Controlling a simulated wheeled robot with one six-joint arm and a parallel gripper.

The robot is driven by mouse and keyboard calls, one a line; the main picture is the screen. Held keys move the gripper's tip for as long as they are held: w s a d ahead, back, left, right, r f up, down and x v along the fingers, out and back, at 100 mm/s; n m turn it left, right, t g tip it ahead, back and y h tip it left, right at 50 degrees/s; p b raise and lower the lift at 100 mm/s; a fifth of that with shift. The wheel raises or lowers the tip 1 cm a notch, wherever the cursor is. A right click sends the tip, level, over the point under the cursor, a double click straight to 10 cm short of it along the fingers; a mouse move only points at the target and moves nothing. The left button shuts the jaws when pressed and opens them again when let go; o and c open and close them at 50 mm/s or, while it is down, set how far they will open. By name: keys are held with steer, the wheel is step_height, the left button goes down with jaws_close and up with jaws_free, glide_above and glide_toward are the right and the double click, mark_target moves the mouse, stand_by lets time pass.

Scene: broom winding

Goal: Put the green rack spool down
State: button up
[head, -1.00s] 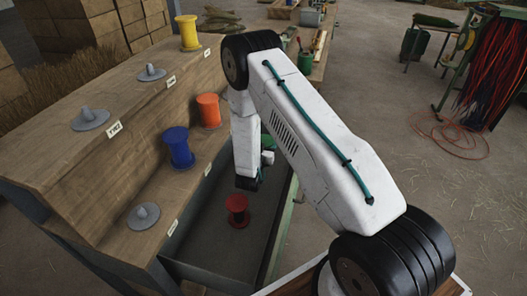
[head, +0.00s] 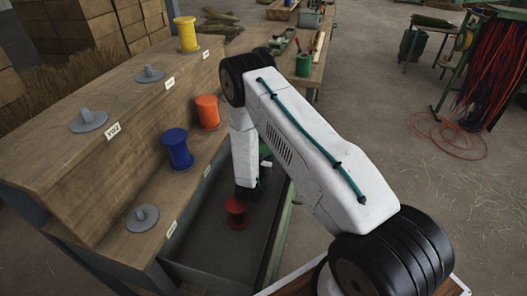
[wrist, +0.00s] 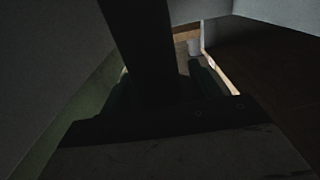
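I cannot make out the green spool in the head view now; my arm covers the spot where green showed earlier. In the dim wrist view, dark greenish shapes (wrist: 207,82) show on both sides of a dark bar; I cannot tell whether they are the spool. My gripper (head: 246,192) points down at the far part of the grey tray (head: 205,247), just behind a red spool (head: 236,212). Its fingers are mostly hidden, and whether it is open or shut does not show.
The stepped wooden rack (head: 85,155) stands left, with a yellow spool (head: 186,35), an orange spool (head: 208,112) and a blue spool (head: 177,149). Bare grey holders (head: 88,120) show on the upper step (head: 149,74) and lower step (head: 142,218). The tray's near part is clear.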

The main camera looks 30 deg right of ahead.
steer(key=o, duration=0.4)
steer(key=shift+r, duration=0.2)
steer(key=v, duration=0.5)
steer(key=r+v, duration=0.1)
steer(key=v, duration=0.1)
steer(key=shift+s+a, duration=0.2)
steer(key=shift+s, duration=0.05)
steer(key=shift+w, duration=0.1)
